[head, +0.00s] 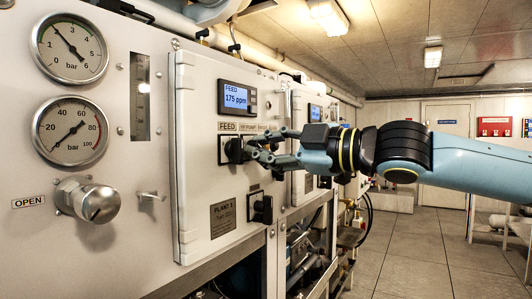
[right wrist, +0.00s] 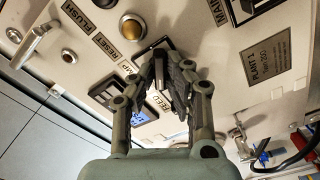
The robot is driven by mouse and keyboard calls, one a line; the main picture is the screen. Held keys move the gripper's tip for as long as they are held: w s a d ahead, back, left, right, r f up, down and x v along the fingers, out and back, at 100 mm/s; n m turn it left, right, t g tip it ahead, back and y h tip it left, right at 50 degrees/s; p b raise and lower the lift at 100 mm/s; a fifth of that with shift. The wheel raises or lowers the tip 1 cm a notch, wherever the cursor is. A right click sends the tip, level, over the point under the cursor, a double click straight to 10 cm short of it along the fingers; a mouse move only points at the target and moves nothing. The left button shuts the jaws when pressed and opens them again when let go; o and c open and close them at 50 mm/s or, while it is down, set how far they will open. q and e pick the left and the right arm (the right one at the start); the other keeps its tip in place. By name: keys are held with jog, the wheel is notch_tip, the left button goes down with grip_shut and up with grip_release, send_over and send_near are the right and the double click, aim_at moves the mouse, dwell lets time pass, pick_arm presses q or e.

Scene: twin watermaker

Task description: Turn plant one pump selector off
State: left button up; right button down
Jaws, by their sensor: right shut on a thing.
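The plant one cabinet door (head: 205,190) carries a plate reading PLANT 1 (head: 222,215). Its row of controls has the labels FEED (head: 227,127) and HP PUMP. My right gripper (head: 252,148) reaches in from the right and is shut at the HP PUMP position. In the right wrist view my gripper (right wrist: 170,65) has its fingers closed around a dark selector (right wrist: 162,52), the pump selector. The fingers hide most of it, so I cannot tell which way it points. The black feed selector (head: 234,150) shows just left of the fingers. My left gripper is not in view.
The feed display (head: 236,97) reads 175 ppm. A black main switch (head: 262,208) sits below my gripper. An amber button (right wrist: 132,25) is near the RESET label. Gauges (head: 70,130) and a round knob (head: 96,201) are at the left. A second cabinet (head: 302,187) stands beyond.

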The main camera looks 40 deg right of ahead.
jog(key=shift+r+n, duration=0.1)
jog(key=shift+n, duration=0.2)
jog(key=c, duration=1.5)
grip_release()
jog(key=shift+o, duration=0.7)
jog(key=shift+w, duration=0.2)
